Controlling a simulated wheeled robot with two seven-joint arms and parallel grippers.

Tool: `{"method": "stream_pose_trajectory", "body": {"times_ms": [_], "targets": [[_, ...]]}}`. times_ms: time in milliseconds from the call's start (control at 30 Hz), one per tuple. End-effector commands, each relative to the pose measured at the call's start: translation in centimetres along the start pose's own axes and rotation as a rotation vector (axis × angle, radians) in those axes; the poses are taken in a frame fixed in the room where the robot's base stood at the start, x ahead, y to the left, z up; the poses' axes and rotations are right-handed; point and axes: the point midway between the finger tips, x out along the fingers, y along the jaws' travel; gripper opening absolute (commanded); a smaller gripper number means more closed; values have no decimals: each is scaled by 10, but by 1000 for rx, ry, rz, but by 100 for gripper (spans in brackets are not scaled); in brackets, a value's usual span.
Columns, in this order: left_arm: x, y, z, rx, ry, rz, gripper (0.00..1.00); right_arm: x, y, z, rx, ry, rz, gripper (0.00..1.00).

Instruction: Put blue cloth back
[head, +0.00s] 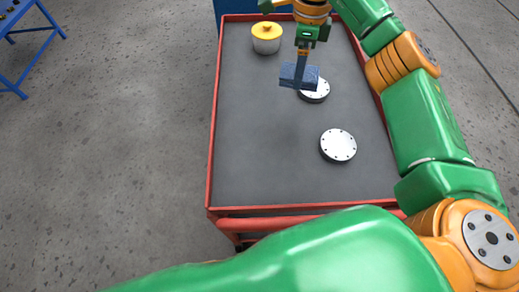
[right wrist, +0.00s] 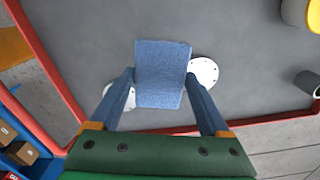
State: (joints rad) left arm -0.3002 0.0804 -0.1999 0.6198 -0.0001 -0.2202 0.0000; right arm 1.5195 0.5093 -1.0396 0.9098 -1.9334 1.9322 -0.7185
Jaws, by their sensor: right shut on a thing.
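The blue cloth (head: 291,76) is a small flat block-like piece held above the grey cart top. My right gripper (head: 303,72) is shut on it from above, over the far part of the cart. In the right wrist view the cloth (right wrist: 162,72) lies between the two blue fingers of my right gripper (right wrist: 160,78). Behind the cloth a white round disc (head: 318,92) is partly hidden. My left gripper is not in view.
The cart (head: 245,150) has a red rim. Another white disc (head: 338,145) lies nearer me. The left and near parts of the cart top are clear. A blue frame (head: 30,45) stands at far left.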

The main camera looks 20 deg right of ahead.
Motion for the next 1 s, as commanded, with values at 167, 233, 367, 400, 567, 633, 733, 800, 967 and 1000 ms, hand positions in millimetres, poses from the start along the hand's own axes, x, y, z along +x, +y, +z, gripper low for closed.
{"method": "stream_pose_trajectory", "body": {"times_ms": [167, 233, 367, 400, 567, 633, 733, 800, 967, 1000], "targets": [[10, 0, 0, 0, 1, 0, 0, -4, 4, 5, 140, 1, 1, 28], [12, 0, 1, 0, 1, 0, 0, 1, 14, 10, 140, 2, 0, 28], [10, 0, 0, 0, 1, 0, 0, 12, 40, 23, 135, 2, 1, 28], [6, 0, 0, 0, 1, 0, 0, 15, 49, 29, 133, 3, 2, 28], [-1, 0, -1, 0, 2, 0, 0, 38, 85, 48, 134, 3, 6, 28], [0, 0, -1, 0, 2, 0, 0, 54, 96, 54, 136, 1, 6, 28], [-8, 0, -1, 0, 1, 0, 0, 69, 108, 60, 139, 3, 4, 28], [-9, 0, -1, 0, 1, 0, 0, 77, 113, 63, 140, 3, 3, 28], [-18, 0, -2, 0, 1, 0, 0, 97, 123, 68, 143, 4, 6, 28], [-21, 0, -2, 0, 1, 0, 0, 105, 123, 68, 143, 5, 6, 28]]}}
